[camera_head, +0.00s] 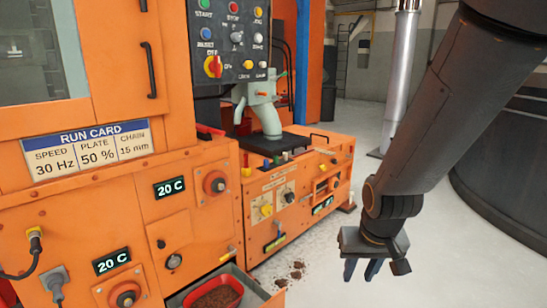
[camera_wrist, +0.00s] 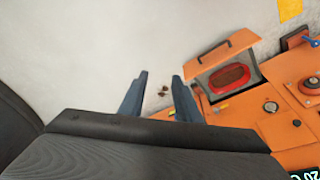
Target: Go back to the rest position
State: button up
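My gripper (camera_head: 363,268) hangs at the right of the head view, pointing down, in front of the pale floor. In the wrist view my gripper (camera_wrist: 158,88) shows two blue-grey fingers spread apart with nothing between them but floor. It is clear of the orange machine (camera_head: 70,210), which stands to its left in the head view. My dark arm comes down from the upper right.
An open drawer (camera_wrist: 226,65) holds a red tray (camera_head: 213,297) of brown material. Brown crumbs (camera_head: 297,265) lie on the floor beside the machine. A control panel (camera_head: 235,40) is above. A metal pole (camera_head: 400,75) and a dark round tank (camera_head: 510,165) stand at the right.

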jog(key=s+a+r+n+g, duration=0.3)
jog(key=s+a+n, duration=0.4)
jog(key=s+a, duration=1.15)
jog(key=d+r+m+p, duration=0.3)
jog(key=d+r+p, duration=0.6)
jog(key=r+p, duration=0.3)
jog(key=d+r+m+p, duration=0.3)
jog(key=d+r+p, duration=0.6)
jog(key=r+p, duration=0.4)
jog(key=shift+w+m+p, duration=0.4)
jog(key=shift+p, duration=0.6)
